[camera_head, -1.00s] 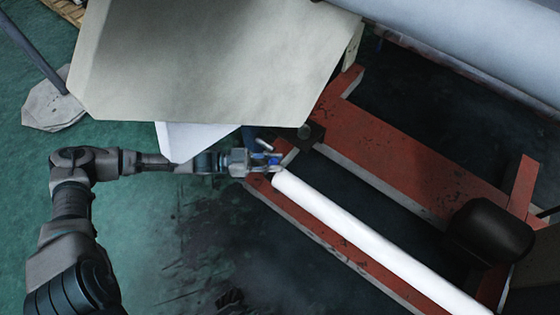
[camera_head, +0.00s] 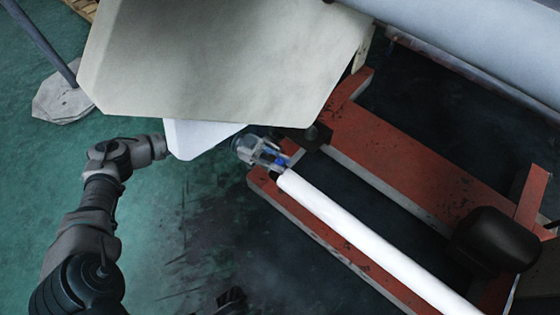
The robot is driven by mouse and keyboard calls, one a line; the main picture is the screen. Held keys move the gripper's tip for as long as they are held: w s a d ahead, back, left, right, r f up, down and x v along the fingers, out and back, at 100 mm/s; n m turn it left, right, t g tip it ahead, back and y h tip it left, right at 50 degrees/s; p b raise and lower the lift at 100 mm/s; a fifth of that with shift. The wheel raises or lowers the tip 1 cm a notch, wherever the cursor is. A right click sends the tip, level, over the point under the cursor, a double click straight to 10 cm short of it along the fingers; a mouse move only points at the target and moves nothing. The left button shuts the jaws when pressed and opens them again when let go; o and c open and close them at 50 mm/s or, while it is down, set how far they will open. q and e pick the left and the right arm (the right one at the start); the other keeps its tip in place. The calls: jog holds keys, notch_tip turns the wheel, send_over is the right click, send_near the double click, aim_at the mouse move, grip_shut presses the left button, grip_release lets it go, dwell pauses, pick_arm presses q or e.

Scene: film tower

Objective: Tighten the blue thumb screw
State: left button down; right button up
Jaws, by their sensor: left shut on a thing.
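The blue thumb screw (camera_head: 281,161) shows as a small blue spot at the upper left end of the white roller (camera_head: 370,240). My left gripper (camera_head: 272,157) is shut on the blue thumb screw, and its fingers cover part of it. The wrist behind the gripper is hidden under a white sheet (camera_head: 195,138) and a beige panel. My right gripper is not clearly in view.
A large beige panel (camera_head: 220,60) overhangs the left arm. A red frame (camera_head: 400,165) with a black rounded block (camera_head: 493,240) lies to the right. A big grey cylinder (camera_head: 480,40) crosses the top right. Green floor (camera_head: 150,220) is open at the left.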

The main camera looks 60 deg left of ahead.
pick_arm(q)
jog(key=c, duration=0.9)
grip_release()
jog(key=shift+w, duration=0.1)
jog(key=v, duration=1.2)
jog(key=shift+f, duration=0.1)
